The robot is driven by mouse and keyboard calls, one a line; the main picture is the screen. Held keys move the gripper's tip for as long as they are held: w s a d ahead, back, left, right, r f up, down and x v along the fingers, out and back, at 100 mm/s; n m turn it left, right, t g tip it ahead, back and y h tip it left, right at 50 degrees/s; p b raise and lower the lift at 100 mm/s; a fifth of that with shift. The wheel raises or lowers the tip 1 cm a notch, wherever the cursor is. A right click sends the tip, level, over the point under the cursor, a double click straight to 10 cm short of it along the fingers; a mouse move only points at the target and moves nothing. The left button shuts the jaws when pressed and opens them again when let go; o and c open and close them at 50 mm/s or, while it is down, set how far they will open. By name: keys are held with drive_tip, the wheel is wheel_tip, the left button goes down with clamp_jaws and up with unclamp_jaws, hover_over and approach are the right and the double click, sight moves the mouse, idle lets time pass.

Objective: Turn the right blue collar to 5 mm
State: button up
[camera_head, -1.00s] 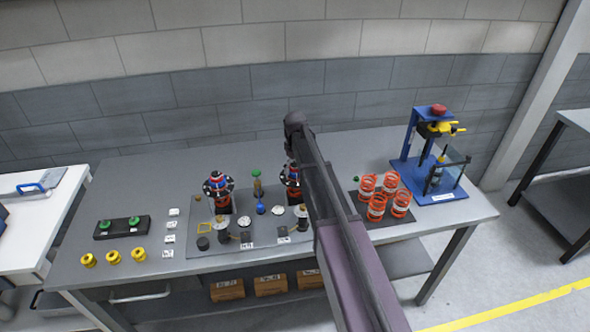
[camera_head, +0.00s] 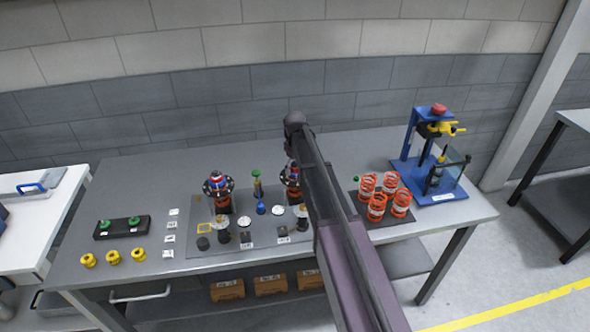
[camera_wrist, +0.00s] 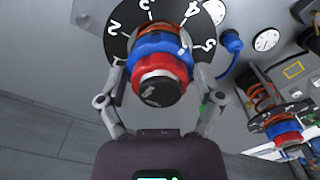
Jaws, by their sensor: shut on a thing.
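The right blue collar (camera_wrist: 155,48) is near the top middle of the wrist view, above a red ring (camera_wrist: 160,68) and a dark end cap. Behind it is a black dial (camera_wrist: 122,42) with white numbers 2 to 5. A small pale mark shows on the collar's right side, toward the 4 and 5; its exact reading is unclear. My gripper (camera_wrist: 160,66) is shut on the collar, one finger on each side.
The left unit (camera_head: 218,187) stands on the same grey plate, with gauges and small parts between and in front. Orange springs (camera_head: 376,207) and a blue press (camera_head: 412,150) stand to the right. Yellow parts (camera_head: 113,257) lie at the left front. The table's back is clear.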

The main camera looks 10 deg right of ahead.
drive_tip(key=m, duration=0.4)
drive_tip(key=shift+m, duration=2.2)
drive_tip(key=o, duration=0.9)
wheel_tip(320, 180, up, 7)
drive_tip(key=p, duration=0.7)
